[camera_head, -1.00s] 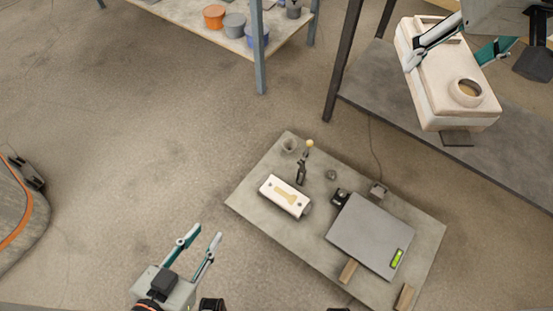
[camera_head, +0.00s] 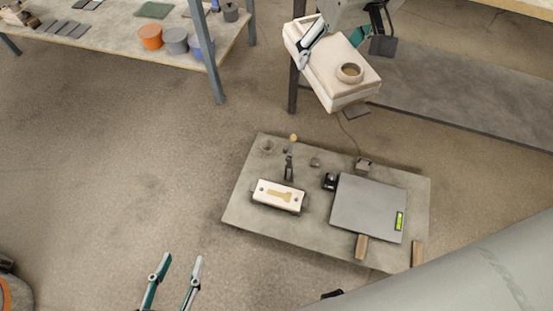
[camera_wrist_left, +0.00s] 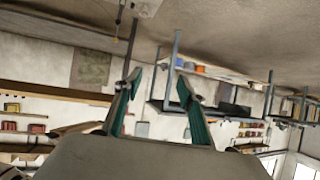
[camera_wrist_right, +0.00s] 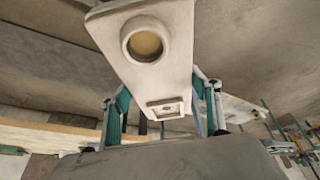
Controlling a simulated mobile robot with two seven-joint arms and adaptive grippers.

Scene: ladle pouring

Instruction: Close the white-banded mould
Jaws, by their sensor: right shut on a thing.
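A pale block with a round collar (camera_head: 333,75), probably the mould's upper half, hangs high at the top of the head view. My right gripper (camera_head: 328,48) is shut on its sides. In the right wrist view, the block (camera_wrist_right: 150,75) lies between the two fingers, with the collar and a small rectangular recess showing. A lower mould half (camera_head: 262,195) lies on the low grey table, its cream face up with a key-shaped hollow and a small dark spot at each end. I cannot make out a white band. My left gripper (camera_head: 181,264) is open and empty, left of the table.
The low table (camera_head: 240,208) also holds a grey plate (camera_head: 365,208) with a green level (camera_head: 399,221), a small upright tool (camera_head: 289,165) and a cup (camera_head: 268,146). A shelf with tubs (camera_head: 150,37) stands upper left. A dark bench (camera_head: 450,100) stands upper right.

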